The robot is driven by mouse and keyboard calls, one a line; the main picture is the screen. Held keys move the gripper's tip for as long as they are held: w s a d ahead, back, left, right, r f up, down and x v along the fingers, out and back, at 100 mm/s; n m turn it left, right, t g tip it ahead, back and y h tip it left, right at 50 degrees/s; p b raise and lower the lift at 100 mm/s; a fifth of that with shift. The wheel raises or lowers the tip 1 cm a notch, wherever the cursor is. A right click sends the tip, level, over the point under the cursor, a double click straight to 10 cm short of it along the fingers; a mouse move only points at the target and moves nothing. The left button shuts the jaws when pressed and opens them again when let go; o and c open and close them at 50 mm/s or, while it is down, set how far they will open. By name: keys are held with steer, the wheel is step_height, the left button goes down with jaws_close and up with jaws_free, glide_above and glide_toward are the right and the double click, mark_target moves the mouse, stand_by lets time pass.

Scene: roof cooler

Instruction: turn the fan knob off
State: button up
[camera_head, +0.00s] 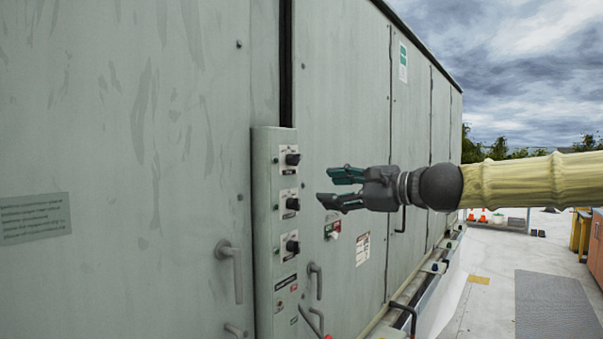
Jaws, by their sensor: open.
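A narrow grey control box (264,230) stands out from the cooler's wall, left of centre. Three black knobs sit one above another on its face: a top knob (293,159), a middle knob (293,204) and a bottom knob (293,247). Each has a small label plate; the lettering is too small to read, so I cannot tell which is the fan knob. My gripper (334,189) is open and empty, its fingers pointing left toward the box. In the picture it is just right of the top and middle knobs, apart from them.
Door handles (231,270) and (315,281) stick out low on both sides of the box. A red switch (333,229) is on the panel below my gripper. A pipe ledge (425,290) runs along the wall's foot. Orange cones (483,215) stand far off; the roof floor at right is mostly free.

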steer(key=y, duration=0.1)
glide_toward(299, 161)
steer(key=p+x, duration=0.2)
steer(key=x, duration=0.8)
steer(key=shift+d, duration=0.1)
